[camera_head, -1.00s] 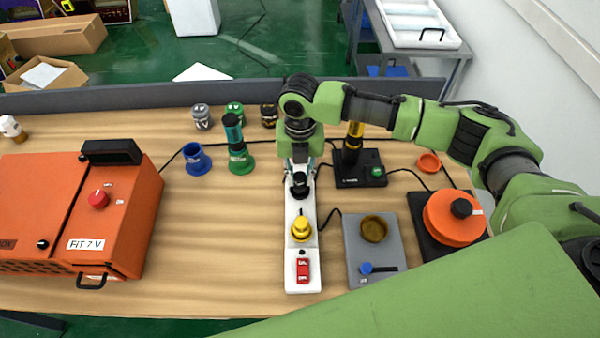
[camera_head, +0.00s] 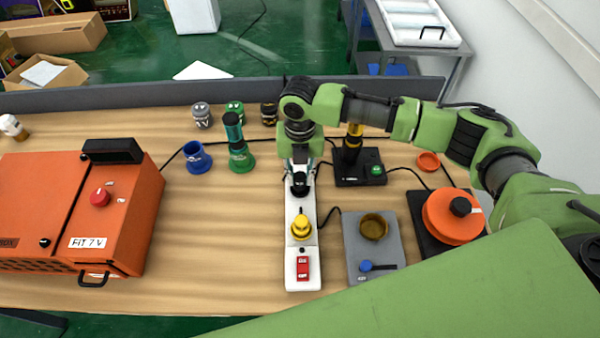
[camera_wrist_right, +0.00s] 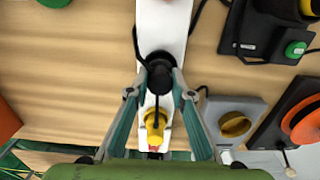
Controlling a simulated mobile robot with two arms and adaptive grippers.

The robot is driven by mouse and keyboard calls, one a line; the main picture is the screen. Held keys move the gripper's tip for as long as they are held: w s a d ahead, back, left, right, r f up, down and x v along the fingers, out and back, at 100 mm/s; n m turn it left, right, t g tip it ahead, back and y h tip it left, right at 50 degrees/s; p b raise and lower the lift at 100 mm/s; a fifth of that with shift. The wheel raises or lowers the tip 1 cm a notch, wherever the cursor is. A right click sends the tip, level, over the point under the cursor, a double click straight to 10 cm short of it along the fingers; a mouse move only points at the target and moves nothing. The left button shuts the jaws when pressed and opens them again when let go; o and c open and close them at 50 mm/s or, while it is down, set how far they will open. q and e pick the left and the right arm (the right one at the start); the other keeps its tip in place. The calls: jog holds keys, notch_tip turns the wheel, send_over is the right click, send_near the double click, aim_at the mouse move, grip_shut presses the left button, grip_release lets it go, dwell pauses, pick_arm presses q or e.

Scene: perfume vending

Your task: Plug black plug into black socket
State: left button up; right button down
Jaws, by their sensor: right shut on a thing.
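The black plug (camera_head: 300,184) is over the white power strip (camera_head: 291,258), at the strip's middle to far part. My right gripper (camera_head: 300,170) points down and is shut on the black plug. In the right wrist view the fingertips (camera_wrist_right: 159,80) close on both sides of the black plug (camera_wrist_right: 159,62), with a black cable beside it. The black socket is hidden under the plug and gripper, so I cannot tell whether the plug is seated. A yellow plug (camera_head: 301,228) stands on the strip nearer me. My left gripper is out of view.
A red switch (camera_head: 303,266) is at the strip's near end. A grey scale-like device (camera_head: 364,262) and orange round device (camera_head: 452,222) stand right; a black device (camera_head: 362,180) stands behind. A blue cup (camera_head: 197,160), green funnel (camera_head: 241,162) and orange machine (camera_head: 120,215) are left.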

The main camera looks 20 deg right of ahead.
jog(key=shift+p, duration=0.35)
dwell(0.6)
jog(key=shift+f, duration=0.1)
jog(key=c, duration=1.7)
grip_release()
jog(key=o, duration=0.5)
jog(key=shift+c, duration=0.2)
jog(key=shift+r+p, duration=3.55)
jog(key=shift+p, duration=0.05)
